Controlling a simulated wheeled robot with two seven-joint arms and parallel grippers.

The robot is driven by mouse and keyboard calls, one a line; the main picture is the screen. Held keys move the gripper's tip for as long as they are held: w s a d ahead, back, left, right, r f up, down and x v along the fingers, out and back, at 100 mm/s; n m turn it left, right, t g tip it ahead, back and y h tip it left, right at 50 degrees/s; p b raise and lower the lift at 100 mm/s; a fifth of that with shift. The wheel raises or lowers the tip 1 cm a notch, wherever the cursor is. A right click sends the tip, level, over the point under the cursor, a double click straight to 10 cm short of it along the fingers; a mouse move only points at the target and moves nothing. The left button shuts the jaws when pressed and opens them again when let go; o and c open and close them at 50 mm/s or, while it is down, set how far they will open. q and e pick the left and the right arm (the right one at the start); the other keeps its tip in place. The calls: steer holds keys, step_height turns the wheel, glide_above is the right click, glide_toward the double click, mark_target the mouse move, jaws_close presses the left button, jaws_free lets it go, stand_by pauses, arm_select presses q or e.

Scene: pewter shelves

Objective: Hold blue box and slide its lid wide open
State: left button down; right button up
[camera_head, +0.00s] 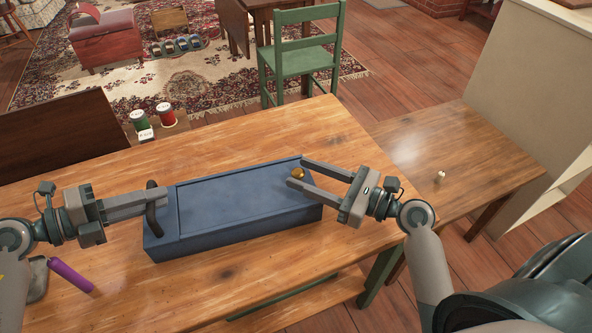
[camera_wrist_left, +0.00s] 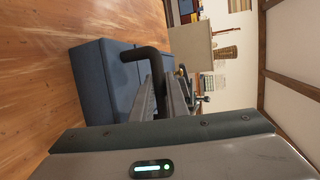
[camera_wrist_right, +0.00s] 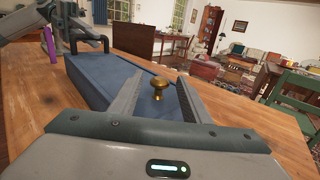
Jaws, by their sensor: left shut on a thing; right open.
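The blue box (camera_head: 240,238) lies lengthwise on the wooden table, with its blue lid (camera_head: 235,195) covering the top. A dark handle (camera_head: 152,208) stands at the box's left end; it also shows in the left wrist view (camera_wrist_left: 146,50). My left gripper (camera_head: 150,203) is shut on this handle. A brass knob (camera_wrist_right: 157,86) stands on the lid near its right end. My right gripper (camera_head: 296,172) is open, with its fingers on either side of the knob, which also shows in the head view (camera_head: 298,173). I cannot tell whether the fingers touch it.
A green spool (camera_head: 139,119) and a red spool (camera_head: 166,114) stand beyond the table's far edge. A green chair (camera_head: 300,55) stands behind. The tabletop (camera_head: 260,140) behind the box is clear.

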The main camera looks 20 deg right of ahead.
steer(key=shift+x, duration=1.15)
steer(key=shift+c, duration=0.3)
jaws_close()
steer(key=d, duration=0.5)
steer(key=s+d, duration=0.1)
steer(key=d, duration=1)
steer(key=shift+s+d, duration=0.1)
steer(key=shift+s, duration=0.2)
steer(key=shift+o, duration=0.3)
jaws_free()
